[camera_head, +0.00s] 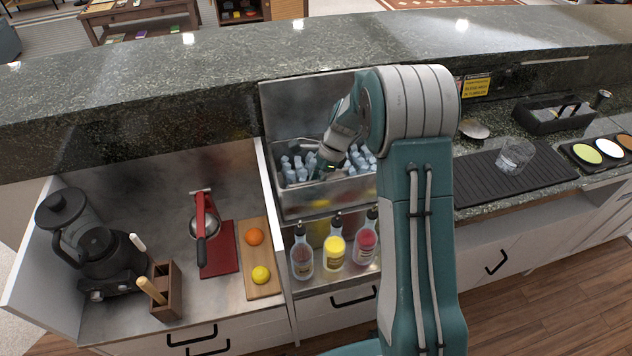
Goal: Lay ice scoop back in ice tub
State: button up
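The steel ice tub (325,197) is set into the bar left of my arm and holds several pale ice cubes (298,168). My gripper (318,160) is over the left part of the tub, pointing down and left, close to the ice. Its fingers are small and partly hidden, so I cannot tell whether it is open, shut or holding something. A shiny, rounded metal piece (475,128) lies on the counter just right of my arm. It may be the ice scoop, but its left end is hidden behind my arm.
Several bottles (334,248) stand in front of the tub. The raised granite ledge (210,75) runs behind it. A black mat (530,178) with a glass (515,157) lies to the right. A citrus press (205,228) and cutting board (261,270) are left.

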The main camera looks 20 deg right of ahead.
jog(key=v, duration=1.2)
jog(key=s+a+r+n+t+h, duration=0.2)
jog(key=s+r+n, duration=0.3)
jog(key=s+r, duration=0.25)
jog(key=s+a+r+n+t+h, duration=0.1)
jog(key=s+r+n+t, duration=0.1)
jog(key=s+n, duration=0.4)
jog(key=s+a+r+n+t+h, duration=0.1)
jog(key=s+n, duration=0.6)
jog(key=s, duration=0.8)
jog(key=shift+s+a+r+t+h, duration=0.3)
jog(key=shift+a+r+t+h, duration=0.15)
jog(key=shift+r+t, duration=0.4)
jog(key=shift+f, duration=0.15)
